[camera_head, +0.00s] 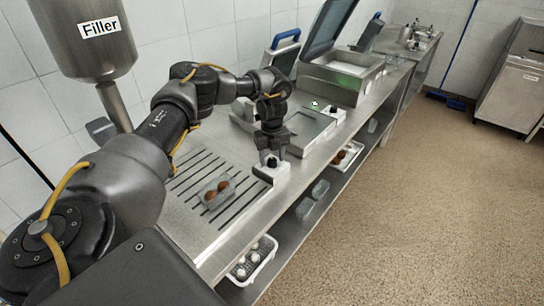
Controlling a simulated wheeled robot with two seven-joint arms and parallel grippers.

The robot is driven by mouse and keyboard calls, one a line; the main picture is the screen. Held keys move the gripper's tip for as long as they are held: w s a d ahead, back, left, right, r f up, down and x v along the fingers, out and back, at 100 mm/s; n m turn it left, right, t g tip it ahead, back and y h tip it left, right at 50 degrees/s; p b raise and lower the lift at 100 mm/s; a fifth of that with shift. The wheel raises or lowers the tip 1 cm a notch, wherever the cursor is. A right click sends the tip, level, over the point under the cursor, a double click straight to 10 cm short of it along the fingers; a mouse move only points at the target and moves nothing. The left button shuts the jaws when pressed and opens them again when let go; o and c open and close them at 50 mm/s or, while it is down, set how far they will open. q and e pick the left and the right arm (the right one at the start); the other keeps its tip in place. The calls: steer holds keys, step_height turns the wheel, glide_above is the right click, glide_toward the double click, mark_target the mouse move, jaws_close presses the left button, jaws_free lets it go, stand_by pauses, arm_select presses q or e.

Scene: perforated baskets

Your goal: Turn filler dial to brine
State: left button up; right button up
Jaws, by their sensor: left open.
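The filler (90,38) is a steel cylinder with a "Filler" label at the top left, its spout pipe pointing down to the counter. A small white box with a dark knob on top (271,168) stands at the counter's front edge; it looks like the dial, but its setting is too small to read. My left arm reaches across from the left. My left gripper (269,150) points down directly over the knob, with its open fingers at or around it; whether they touch is unclear. My right gripper is out of view.
A clear container with brown round items (216,191) sits on the slotted counter (190,190) left of the dial box. A scale-like device (310,130) and an open-lidded steel machine (342,75) stand beyond. A white basket (253,262) is on the shelf below. The floor at right is clear.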

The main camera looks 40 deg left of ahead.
arm_select(q)
steer(key=shift+w+f, duration=0.1)
steer(key=shift+f, duration=0.35)
steer(key=shift+c, duration=0.4)
steer(key=c, duration=0.9)
